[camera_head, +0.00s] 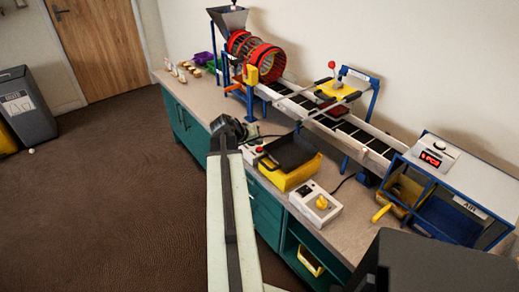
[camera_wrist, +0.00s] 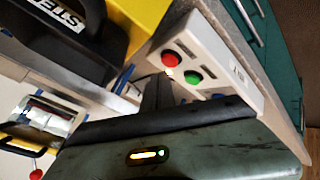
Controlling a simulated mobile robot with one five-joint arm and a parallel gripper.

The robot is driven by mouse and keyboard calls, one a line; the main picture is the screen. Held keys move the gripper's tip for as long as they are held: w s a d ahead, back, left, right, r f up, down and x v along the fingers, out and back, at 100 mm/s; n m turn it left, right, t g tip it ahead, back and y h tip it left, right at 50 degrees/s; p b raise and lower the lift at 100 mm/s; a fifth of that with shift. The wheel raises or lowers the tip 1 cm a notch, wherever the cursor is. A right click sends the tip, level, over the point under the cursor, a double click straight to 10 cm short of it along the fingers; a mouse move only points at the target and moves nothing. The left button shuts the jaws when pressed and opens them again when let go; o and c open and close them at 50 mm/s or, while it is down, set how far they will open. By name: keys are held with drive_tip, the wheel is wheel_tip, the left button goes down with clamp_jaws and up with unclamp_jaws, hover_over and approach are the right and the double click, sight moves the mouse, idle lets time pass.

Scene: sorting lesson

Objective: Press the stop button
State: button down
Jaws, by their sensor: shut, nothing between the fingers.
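The red stop button (camera_wrist: 171,58) sits on a pale control box (camera_wrist: 207,45) beside a green button (camera_wrist: 193,77) in the wrist view. In the head view the box (camera_head: 250,158) stands at the counter's front edge, partly behind my arm, and its red button (camera_head: 259,149) shows small. My gripper (camera_wrist: 158,78) is shut and empty, with its tips close to the red button; I cannot tell whether they touch it. In the head view my gripper (camera_head: 243,131) is over the counter just behind the box, its tips hard to make out.
A yellow bin with a black tray (camera_head: 291,151) stands right of the box. A second control box (camera_head: 315,204) with a yellow knob is nearer. A conveyor (camera_head: 345,128) and red drum (camera_head: 265,65) run behind.

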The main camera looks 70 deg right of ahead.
sight(258, 149)
drive_tip(key=shift+f, duration=0.1)
idle(0.3)
drive_tip(key=shift+f+b, duration=0.35)
drive_tip(key=shift+b, duration=0.1)
drive_tip(key=shift+f+b, duration=0.45)
idle(0.4)
drive_tip(key=shift+r, duration=0.1)
drive_tip(key=shift+r+p, duration=0.8)
drive_tip(key=shift+p, duration=0.1)
wheel_tip(258, 149, up, 5)
drive_tip(key=p, duration=0.5)
drive_tip(key=shift+r, duration=0.1)
idle(0.4)
